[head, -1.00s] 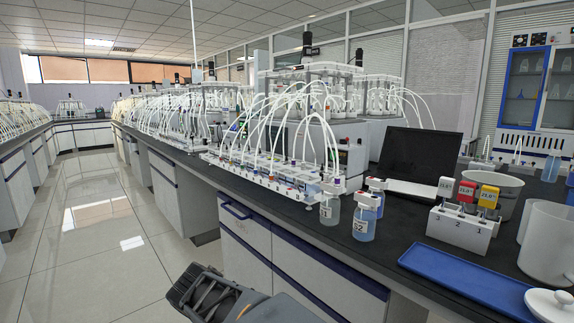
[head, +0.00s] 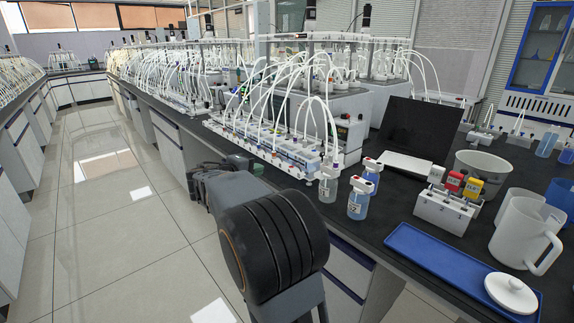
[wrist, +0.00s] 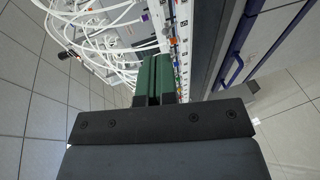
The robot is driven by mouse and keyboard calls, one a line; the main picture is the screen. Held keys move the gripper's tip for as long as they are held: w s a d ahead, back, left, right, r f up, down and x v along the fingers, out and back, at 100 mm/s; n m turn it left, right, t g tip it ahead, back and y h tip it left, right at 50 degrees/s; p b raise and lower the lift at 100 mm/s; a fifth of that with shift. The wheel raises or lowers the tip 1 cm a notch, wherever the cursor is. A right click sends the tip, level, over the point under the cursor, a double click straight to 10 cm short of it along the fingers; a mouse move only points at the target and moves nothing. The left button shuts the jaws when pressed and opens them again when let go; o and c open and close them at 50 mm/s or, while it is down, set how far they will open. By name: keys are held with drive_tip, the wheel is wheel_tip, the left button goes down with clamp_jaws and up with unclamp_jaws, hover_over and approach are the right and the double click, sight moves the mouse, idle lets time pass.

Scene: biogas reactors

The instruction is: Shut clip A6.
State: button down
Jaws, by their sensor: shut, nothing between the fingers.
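A long white rack (head: 292,163) with white tubes and small coloured clips stands along the bench's front edge. The white rack shows in the wrist view (wrist: 184,30) with small dark labels and coloured parts. Labels are too small to read, so I cannot tell which clip is A6 or whether it is open. My gripper (wrist: 153,58) has green fingers, closed together with nothing between them, pointing at the row beside the rack. In the head view my gripper (head: 248,163) is partly hidden by my arm, close to the rack's front side.
Bottles (head: 358,199) stand at the rack's right end. Further right are a laptop (head: 418,135), a white block with coloured probes (head: 446,207), a blue tray (head: 450,262) and a white jug (head: 525,235). White tubes (wrist: 110,25) arch close to my fingers. The aisle floor is clear.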

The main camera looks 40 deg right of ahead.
approach(298, 165)
drive_tip(key=w+d+f, duration=0.1)
drive_tip(key=w+d, duration=0.3)
drive_tip(key=w, duration=0.1)
drive_tip(key=shift+s+d+f, duration=0.2)
drive_tip(key=shift+s+d, duration=0.35)
drive_tip(key=shift+d, duration=0.15)
drive_tip(key=shift+s+d+f, duration=0.2)
drive_tip(key=shift+s+d, duration=0.35)
drive_tip(key=shift+d, duration=0.15)
